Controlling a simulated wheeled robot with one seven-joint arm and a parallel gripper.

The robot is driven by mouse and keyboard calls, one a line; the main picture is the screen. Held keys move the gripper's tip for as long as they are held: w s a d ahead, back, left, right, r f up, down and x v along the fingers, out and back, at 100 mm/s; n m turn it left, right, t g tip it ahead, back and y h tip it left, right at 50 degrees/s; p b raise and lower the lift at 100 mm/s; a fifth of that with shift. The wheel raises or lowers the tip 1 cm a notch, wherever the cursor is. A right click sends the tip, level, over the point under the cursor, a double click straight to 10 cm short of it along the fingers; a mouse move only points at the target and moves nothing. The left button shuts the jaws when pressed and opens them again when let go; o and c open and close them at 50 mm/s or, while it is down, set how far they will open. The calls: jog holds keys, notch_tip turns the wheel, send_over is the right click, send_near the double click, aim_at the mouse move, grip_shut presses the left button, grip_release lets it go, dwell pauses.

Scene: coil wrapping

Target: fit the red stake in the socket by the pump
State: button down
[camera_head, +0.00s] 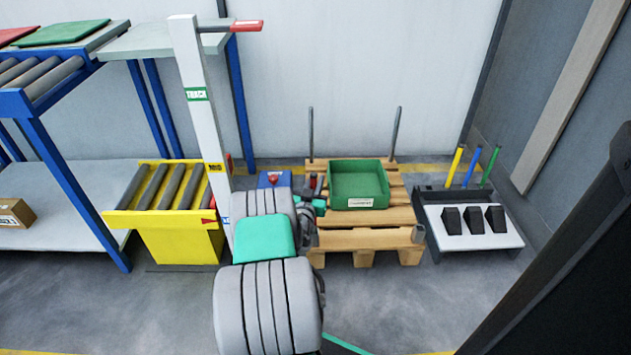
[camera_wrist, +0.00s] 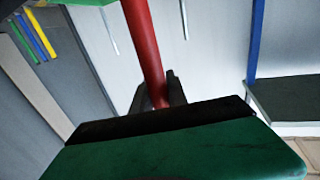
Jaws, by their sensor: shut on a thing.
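The red stake (camera_wrist: 142,45) shows in the wrist view, rising from between the dark fingers of my gripper (camera_wrist: 160,92). My gripper is shut on it. In the head view my gripper (camera_head: 313,190) is partly hidden by my arm, just left of the green bin. A blue box with a red top part (camera_head: 273,179), perhaps the pump, stands behind my arm at the pallet's left. I cannot make out the socket by the pump; my arm may hide it. The stake's lower end is not clearly seen.
A wooden pallet (camera_head: 400,215) carries a green bin (camera_head: 358,185) and two upright grey posts at the back. A rack (camera_head: 470,240) at right holds yellow, blue and green stakes. A white column (camera_head: 200,110) and yellow roller unit (camera_head: 180,240) stand left.

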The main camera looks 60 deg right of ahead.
jog(key=shift+f, duration=2)
jog(key=c, duration=1.2)
grip_release()
jog(key=shift+c, duration=0.2)
jog(key=p+v, duration=0.1)
jog(key=v, duration=0.6)
jog(key=shift+a, duration=0.4)
